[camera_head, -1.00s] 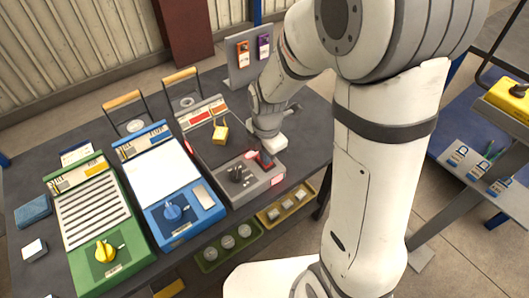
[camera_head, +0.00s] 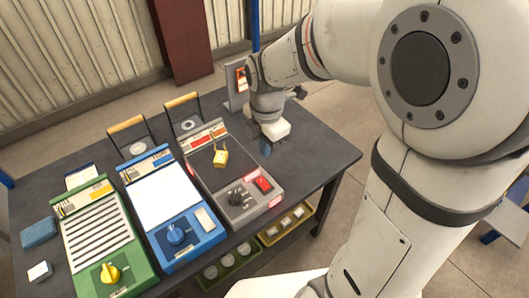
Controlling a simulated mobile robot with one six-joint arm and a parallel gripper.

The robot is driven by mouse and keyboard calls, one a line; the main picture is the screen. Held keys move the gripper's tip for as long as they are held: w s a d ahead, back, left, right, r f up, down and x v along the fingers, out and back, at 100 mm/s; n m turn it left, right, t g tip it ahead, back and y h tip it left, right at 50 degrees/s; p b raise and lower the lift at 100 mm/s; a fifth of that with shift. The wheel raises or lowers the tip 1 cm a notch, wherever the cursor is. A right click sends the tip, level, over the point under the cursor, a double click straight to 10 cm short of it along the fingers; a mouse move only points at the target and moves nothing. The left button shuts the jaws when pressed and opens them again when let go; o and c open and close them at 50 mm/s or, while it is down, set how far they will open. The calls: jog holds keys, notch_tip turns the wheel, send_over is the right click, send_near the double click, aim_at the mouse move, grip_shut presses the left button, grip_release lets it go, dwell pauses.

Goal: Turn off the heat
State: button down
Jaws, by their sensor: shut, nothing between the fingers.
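Three control units stand side by side on a dark table. The grey unit (camera_head: 232,171) on the right has a black knob (camera_head: 238,196), a red switch (camera_head: 263,184) and a yellow padlock-shaped piece (camera_head: 220,155) on its top. Red glowing strips show on its edges, one at the front right corner (camera_head: 276,201). The blue unit (camera_head: 162,187) has a blue knob (camera_head: 176,235). The green unit (camera_head: 95,216) has a yellow knob (camera_head: 109,273). My gripper (camera_head: 266,148) points down beside the grey unit's right edge, behind the red switch and apart from it. It is shut and empty.
An upright panel (camera_head: 236,88) with an orange tag stands behind my gripper. Two wooden-handled frames (camera_head: 181,101) rise at the table's back. Green (camera_head: 229,264) and yellow (camera_head: 286,225) trays sit below the front edge. The table's right end is clear.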

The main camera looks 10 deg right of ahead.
dwell(0.3)
jog(key=s+d+r+m+t, duration=0.1)
jog(key=s+d+m, duration=0.3)
jog(key=m, duration=0.8)
jog(key=s+d+r+m, duration=0.3)
jog(key=s+m, duration=0.4)
jog(key=m, duration=0.5)
jog(key=shift+s+d+r+t, duration=0.2)
jog(key=shift+d+t, duration=0.2)
jog(key=shift+d, duration=0.5)
